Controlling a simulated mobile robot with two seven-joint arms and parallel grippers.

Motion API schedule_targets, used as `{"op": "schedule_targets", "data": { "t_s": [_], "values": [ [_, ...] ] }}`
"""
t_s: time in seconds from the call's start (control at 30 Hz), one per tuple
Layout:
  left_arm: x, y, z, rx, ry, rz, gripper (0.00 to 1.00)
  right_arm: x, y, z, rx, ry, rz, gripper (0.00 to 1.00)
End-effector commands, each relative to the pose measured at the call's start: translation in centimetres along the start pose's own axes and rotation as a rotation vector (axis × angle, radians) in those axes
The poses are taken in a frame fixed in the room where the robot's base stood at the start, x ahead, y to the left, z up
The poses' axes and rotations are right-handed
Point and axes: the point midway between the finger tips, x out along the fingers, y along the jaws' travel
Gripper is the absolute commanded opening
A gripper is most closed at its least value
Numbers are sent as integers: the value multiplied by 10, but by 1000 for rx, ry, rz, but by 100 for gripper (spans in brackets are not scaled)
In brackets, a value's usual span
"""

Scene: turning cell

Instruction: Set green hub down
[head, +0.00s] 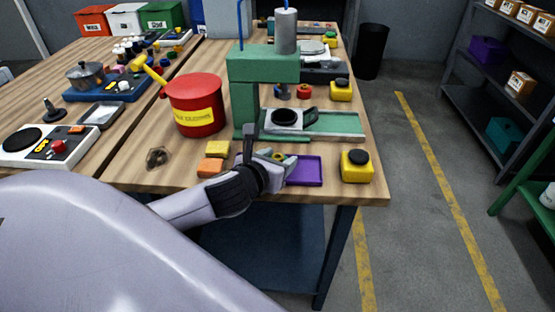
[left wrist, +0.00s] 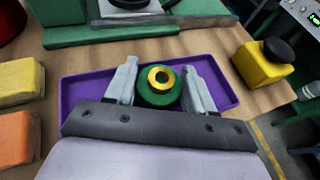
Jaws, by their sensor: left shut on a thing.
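The green hub (left wrist: 161,92), with a yellow ring on top, is between the fingers of my left gripper (left wrist: 161,85) in the left wrist view. The gripper is shut on it. The hub is over the purple tray (left wrist: 82,88); I cannot tell whether it touches the tray floor. In the head view my left gripper (head: 272,160) is at the left side of the purple tray (head: 310,172), near the table's front edge, and mostly hides the hub. My right gripper is not in view.
A green machine (head: 262,70) stands behind the tray. A yellow container with a black lid (head: 356,168) is right of it. Yellow (head: 218,148) and orange (head: 210,167) blocks lie left. A red bucket (head: 194,108) stands further back left.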

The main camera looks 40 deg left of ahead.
Motion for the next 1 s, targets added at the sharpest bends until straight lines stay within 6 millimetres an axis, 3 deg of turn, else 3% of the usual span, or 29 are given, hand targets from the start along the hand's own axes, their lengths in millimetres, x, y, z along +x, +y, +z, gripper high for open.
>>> {"op": "schedule_targets", "data": {
  "t_s": [0.1,0.13,0.17,0.57,0.77,1.0],
  "values": [
    [1,0,-1,0,-2,0,12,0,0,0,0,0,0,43],
    [1,0,-3,0,1,1,57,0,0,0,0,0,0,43],
    [1,0,-3,-1,1,1,64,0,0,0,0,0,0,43],
    [-3,0,1,1,0,-1,64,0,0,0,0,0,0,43],
    [-27,0,0,3,1,-1,64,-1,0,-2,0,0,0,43],
    [-71,0,0,2,2,-1,64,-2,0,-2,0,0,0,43]
  ]
}}
